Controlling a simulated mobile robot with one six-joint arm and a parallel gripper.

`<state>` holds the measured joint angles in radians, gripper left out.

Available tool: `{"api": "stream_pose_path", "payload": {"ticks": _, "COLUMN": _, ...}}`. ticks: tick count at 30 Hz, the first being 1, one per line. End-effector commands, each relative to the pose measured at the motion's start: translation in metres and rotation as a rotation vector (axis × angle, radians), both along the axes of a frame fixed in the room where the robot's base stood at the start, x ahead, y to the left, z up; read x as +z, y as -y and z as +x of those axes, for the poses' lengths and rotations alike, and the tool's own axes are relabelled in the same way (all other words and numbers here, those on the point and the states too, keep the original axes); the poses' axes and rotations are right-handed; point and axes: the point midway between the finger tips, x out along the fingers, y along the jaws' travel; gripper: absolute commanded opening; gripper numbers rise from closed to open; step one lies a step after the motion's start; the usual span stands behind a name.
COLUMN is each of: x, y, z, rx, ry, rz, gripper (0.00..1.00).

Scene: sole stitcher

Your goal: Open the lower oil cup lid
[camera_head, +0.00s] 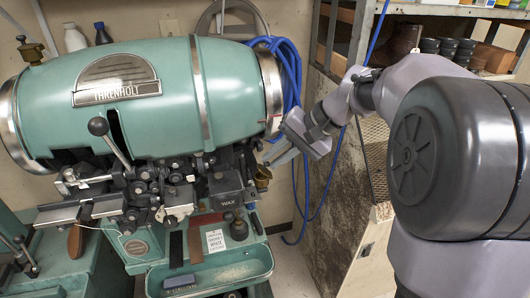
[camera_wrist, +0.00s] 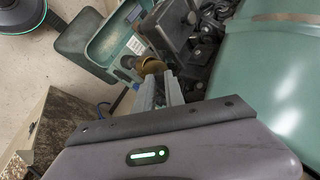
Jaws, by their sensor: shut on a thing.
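The green stitcher (camera_head: 130,95) fills the left of the head view. The lower oil cup (camera_head: 263,180) is a small brass cup at its right side, below the drum's right end. In the wrist view the brass cup (camera_wrist: 150,66) shows just beyond my fingertips. My gripper (camera_head: 273,153) reaches it from the upper right, its fingers pointing down and left. In the wrist view my gripper (camera_wrist: 161,80) has its fingers close together at the brass lid, shut on it. The fingers partly hide the lid, so I cannot tell how far it is tilted.
A second brass oil cup (camera_head: 31,50) sits at the machine's upper left. Blue hose (camera_head: 290,70) hangs behind the drum. A black WAX box (camera_head: 226,190) is left of the lower cup. A wooden cabinet (camera_head: 338,190) stands at the right, with bare floor between.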

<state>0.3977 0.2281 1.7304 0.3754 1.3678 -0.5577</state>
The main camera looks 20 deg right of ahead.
Motion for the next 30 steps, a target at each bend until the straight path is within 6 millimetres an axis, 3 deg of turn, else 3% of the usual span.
{"api": "stream_pose_path", "payload": {"ticks": 18, "x": -0.018, "y": 0.030, "z": -0.001, "rx": 0.000, "ry": -0.005, "rz": 0.566, "gripper": 0.00}}
{"api": "stream_pose_path", "payload": {"ticks": 30, "x": -0.028, "y": 0.037, "z": -0.001, "rx": 0.003, "ry": -0.007, "rz": 0.802, "gripper": 0.00}}
